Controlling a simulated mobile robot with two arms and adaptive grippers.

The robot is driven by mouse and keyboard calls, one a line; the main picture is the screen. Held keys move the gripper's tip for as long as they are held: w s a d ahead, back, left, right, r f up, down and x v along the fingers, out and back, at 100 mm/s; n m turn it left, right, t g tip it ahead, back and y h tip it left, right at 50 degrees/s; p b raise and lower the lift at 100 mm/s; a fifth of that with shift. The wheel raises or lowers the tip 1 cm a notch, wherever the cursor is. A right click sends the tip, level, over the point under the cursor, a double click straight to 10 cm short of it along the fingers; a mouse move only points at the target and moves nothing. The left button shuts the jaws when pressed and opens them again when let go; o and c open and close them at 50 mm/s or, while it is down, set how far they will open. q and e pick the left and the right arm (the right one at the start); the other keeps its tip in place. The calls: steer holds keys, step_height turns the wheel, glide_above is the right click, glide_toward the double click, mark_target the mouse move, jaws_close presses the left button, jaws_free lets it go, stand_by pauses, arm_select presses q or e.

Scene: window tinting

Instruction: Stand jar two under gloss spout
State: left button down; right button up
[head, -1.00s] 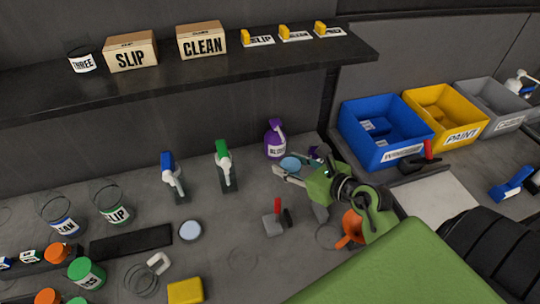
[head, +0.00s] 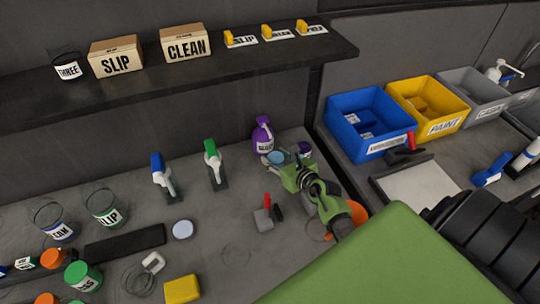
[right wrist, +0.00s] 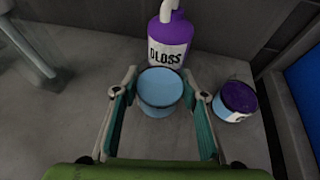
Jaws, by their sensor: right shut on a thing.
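The purple gloss bottle (head: 263,138) with a white pump spout stands against the back of the bench; its label shows in the right wrist view (right wrist: 168,52). A small jar with light blue contents (right wrist: 160,86) stands just in front of it, under the spout side; it also shows in the head view (head: 276,157). No number is readable on this jar. My right gripper (right wrist: 160,98) is shut on the light blue jar, with one finger on each side. My left gripper is not in view.
A jar with purple contents (right wrist: 237,98) stands right of the gripper. A blue bin (head: 362,125) is at the right.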

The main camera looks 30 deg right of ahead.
mark_target(270, 157)
steer(key=shift+w+f, duration=0.25)
steer(key=shift+w, duration=0.4)
steer(key=shift+w+f, duration=1.05)
steer(key=shift+w, duration=0.1)
steer(key=shift+s+b, duration=0.1)
steer(key=shift+b, duration=0.2)
steer(key=shift+f, duration=0.15)
steer(key=o, duration=1.2)
steer(key=shift+o, duration=0.2)
